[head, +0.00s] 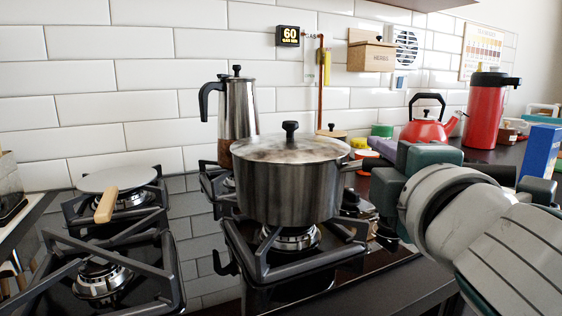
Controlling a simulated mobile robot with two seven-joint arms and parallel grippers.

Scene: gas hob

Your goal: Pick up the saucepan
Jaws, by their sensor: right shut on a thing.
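The saucepan (285,190) is a dark steel pot with a stained lid (270,151) and a black knob. It is upright at the front burner in the middle. I cannot tell whether its base touches the grate (340,257) or is slightly above it. A handle (352,164) shows on its right side. My right gripper (376,178) comes in from the right and is shut on the saucepan by this handle. The fingertips are mostly hidden behind the gripper body. My left gripper is not in view.
A moka pot (240,105) stands behind the saucepan. A flat round pan or lid (115,179) with a wooden handle lies on the back left burner. The front left burner (102,282) is bare. A red kettle (426,127), red flask (486,110) and blue box (540,150) stand right.

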